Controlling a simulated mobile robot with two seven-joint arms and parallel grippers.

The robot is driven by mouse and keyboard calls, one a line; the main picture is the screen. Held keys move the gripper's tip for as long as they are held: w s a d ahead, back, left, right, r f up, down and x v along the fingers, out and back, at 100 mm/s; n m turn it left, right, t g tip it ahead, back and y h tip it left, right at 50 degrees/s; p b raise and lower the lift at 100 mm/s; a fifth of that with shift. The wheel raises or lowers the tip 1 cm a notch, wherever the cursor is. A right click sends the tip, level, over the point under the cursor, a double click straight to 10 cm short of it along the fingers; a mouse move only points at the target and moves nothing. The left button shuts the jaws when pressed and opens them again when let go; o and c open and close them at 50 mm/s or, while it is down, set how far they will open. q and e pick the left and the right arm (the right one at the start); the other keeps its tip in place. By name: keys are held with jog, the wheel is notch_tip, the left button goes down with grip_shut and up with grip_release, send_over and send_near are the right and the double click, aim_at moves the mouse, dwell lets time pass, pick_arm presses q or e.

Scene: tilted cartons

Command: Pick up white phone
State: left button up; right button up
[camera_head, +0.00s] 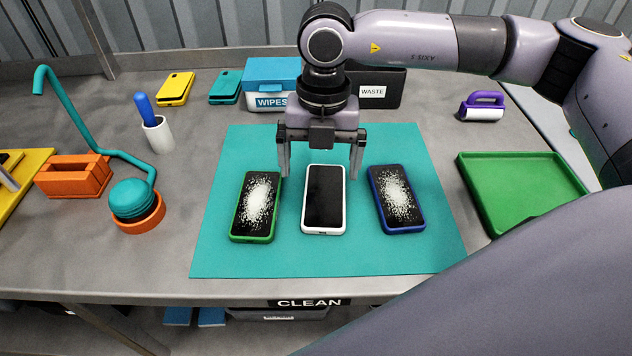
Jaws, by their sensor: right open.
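The white phone (323,199) lies flat on the teal mat (310,258), with a dark, clean screen and a white rim. A green phone (256,207) lies to its left and a blue phone (397,199) to its right; both screens carry white speckles. My right gripper (320,172) is open above the far end of the white phone, its fingers spread wider than the phone. The left fingertip shows near the green phone's top and the right one near the blue phone's top. Whether they touch anything is unclear. My left gripper is not in view.
A green tray (477,214) lies to the right, and a purple-handled roller (482,106) stands behind it. A WIPES box (271,83) and a WASTE bin (382,88) stand at the back. A teal hooked stand (133,199) is at left. The mat's front is clear.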

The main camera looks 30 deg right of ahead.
aim_at(325, 193)
jog(key=shift+w+d+r+h, duration=0.15)
jog(key=shift+w+d+h, duration=0.15)
jog(key=shift+d, duration=0.2)
jog(key=shift+d+f, duration=0.1)
jog(key=shift+f, duration=0.15)
jog(key=f, duration=0.1)
jog(key=f+p, duration=0.1)
jog(key=f, duration=0.3)
jog(key=shift+s+f+p, duration=0.25)
jog(key=shift+p, duration=0.05)
jog(key=shift+f, duration=0.4)
jog(key=c, duration=1.1)
jog(key=shift+r, duration=0.1)
jog(key=shift+c, duration=0.2)
